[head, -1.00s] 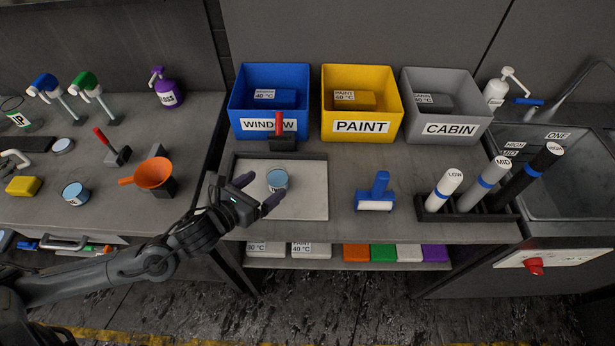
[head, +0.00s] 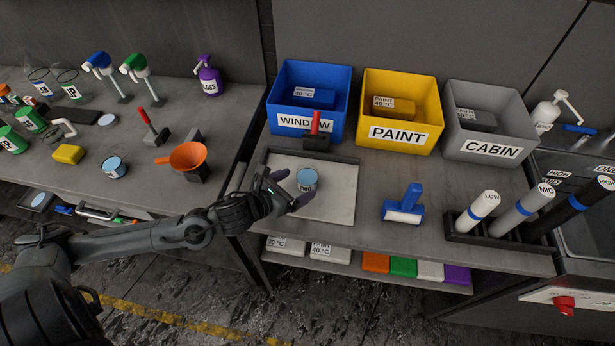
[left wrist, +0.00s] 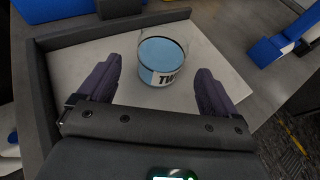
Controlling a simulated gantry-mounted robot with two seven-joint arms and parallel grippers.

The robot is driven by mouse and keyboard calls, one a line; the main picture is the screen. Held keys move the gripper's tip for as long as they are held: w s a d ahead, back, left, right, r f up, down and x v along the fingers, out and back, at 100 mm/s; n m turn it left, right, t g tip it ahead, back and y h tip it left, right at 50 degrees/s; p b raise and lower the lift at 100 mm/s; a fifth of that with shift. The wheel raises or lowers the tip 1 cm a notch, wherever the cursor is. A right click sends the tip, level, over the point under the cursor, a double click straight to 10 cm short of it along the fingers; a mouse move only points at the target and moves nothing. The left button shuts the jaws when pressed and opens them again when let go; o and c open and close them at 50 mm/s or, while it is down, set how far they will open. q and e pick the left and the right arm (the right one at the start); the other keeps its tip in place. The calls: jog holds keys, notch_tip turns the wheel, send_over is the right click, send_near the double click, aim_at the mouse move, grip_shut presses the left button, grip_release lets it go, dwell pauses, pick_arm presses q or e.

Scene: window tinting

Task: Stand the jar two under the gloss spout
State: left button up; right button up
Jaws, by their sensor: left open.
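Jar two (head: 307,179) is a small clear jar with blue contents and a white label reading "TWO". It stands upright on the pale tray (head: 335,205). In the left wrist view the jar (left wrist: 163,62) is at the fingertips, with a gap on each side. My left gripper (head: 291,189) is open, its two dark fingers on either side of the jar's near part. My right gripper is out of view.
A similar blue jar (head: 114,167), an orange funnel (head: 188,157) and a yellow sponge (head: 68,154) are on the left bench. A gap separates the benches. A red-handled tool (head: 316,135) stands at the tray's back edge. Blue, yellow and grey bins stand behind.

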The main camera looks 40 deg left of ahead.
aim_at(299, 182)
pick_arm(q)
jog(key=shift+x, duration=2.65)
jog(key=shift+r, duration=0.1)
jog(key=c, duration=1.2)
jog(key=shift+o, duration=0.2)
